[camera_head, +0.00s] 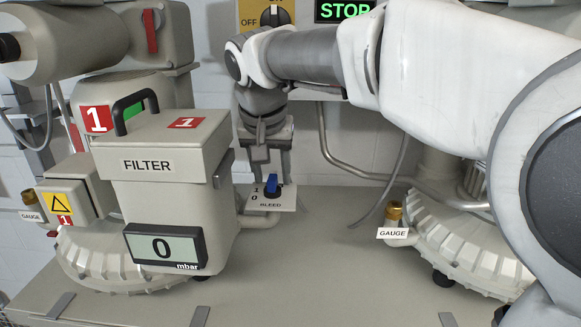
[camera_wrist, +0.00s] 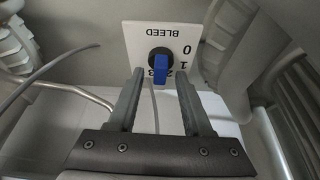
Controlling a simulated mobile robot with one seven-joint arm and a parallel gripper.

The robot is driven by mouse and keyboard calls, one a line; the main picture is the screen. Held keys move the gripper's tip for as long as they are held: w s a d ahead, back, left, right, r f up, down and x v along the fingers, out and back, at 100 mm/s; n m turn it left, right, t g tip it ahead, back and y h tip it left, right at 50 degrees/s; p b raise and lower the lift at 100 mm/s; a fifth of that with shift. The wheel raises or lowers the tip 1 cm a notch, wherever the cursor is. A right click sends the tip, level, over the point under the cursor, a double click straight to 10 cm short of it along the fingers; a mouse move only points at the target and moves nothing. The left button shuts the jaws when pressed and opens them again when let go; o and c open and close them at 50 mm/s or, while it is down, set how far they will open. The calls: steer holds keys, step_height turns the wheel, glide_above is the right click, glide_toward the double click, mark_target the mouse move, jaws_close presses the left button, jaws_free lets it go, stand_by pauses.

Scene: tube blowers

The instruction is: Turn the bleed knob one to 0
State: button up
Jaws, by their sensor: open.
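The bleed knob (camera_head: 271,188) is a blue handle on a dark round base, set on a white plate marked BLEED (camera_head: 270,204) beside the number 1 filter. In the wrist view the knob (camera_wrist: 160,66) shows upper centre, with the plate (camera_wrist: 140,36) upside down. The 0 is at the plate's right, and the handle's blue end points down in the picture, by the higher digits, partly covering them. My gripper (camera_head: 270,178) is open above the knob. In the wrist view its fingertips (camera_wrist: 160,76) lie either side of the handle, with visible gaps; contact is not seen.
The filter housing (camera_head: 160,190) with a black handle and a display (camera_head: 165,249) reading 0 mbar stands just left of the plate. A gauge fitting (camera_head: 394,217) and ribbed blower housing (camera_head: 465,250) are at right. The bench top (camera_head: 310,260) between is clear.

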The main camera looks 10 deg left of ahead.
jaws_close()
steer(key=shift+n, duration=0.4)
steer(key=n+y, duration=0.1)
steer(key=n, duration=0.1)
steer(key=shift+d+n, duration=0.1)
steer(key=shift+n, duration=0.3)
steer(key=n+y, duration=0.1)
steer(key=n, duration=0.2)
steer(key=shift+n+g+y, duration=0.3)
steer(key=shift+g+y, duration=0.1)
steer(key=n+g, duration=0.1)
steer(key=n, duration=0.2)
steer(key=n+g+y+p, duration=0.1)
steer(key=n, duration=0.2)
steer(key=shift+w+n, duration=0.1)
steer(key=shift+n, duration=0.2)
